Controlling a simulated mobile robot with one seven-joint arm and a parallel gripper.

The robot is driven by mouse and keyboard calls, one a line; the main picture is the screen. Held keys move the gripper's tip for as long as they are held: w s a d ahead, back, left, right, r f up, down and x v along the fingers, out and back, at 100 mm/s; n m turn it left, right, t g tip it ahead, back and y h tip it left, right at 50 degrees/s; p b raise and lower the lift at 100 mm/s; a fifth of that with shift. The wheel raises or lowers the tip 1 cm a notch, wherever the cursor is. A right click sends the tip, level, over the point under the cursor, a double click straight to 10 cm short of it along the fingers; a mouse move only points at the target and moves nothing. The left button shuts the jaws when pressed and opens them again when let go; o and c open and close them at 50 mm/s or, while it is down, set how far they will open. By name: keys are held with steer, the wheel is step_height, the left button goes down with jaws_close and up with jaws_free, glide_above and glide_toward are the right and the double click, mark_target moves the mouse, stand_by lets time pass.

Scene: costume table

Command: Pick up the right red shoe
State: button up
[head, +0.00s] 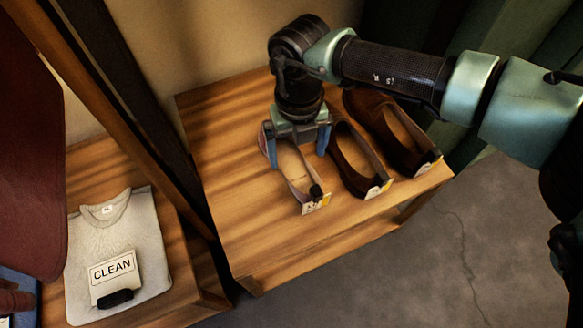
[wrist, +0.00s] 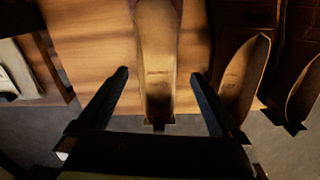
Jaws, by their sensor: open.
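Three flat shoes stand side by side on a wooden table (head: 235,215), each with a small white and yellow tag at its heel. The left shoe (head: 300,172) has a pale tan inside and a partly hidden toe. The middle shoe (head: 349,160) and the right shoe (head: 395,135) are dark reddish brown. My gripper (head: 297,158) is open over the left shoe, one finger on each side of it. In the wrist view the left shoe (wrist: 157,65) lies between the spread fingers (wrist: 160,73), with gaps on both sides. The middle shoe (wrist: 240,80) lies just outside the right finger.
A lower wooden table at the left holds a folded grey shirt (head: 135,235) with a CLEAN sign (head: 112,268). A dark wooden post (head: 130,95) stands between the tables. The table is bare left of the shoes. Green curtains (head: 500,30) hang behind my arm.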

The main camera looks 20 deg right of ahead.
mark_target(294, 172)
steer(key=f+b, duration=0.1)
steer(key=f, duration=0.1)
steer(key=f+b, duration=0.3)
steer(key=f, duration=0.1)
steer(key=shift+w+a+f, duration=0.1)
steer(key=shift+a+f, duration=0.15)
steer(key=shift+f, duration=0.1)
steer(key=shift+r, duration=0.1)
steer(key=c, duration=1.3)
steer(key=shift+c, duration=1)
steer(key=shift+r, duration=0.1)
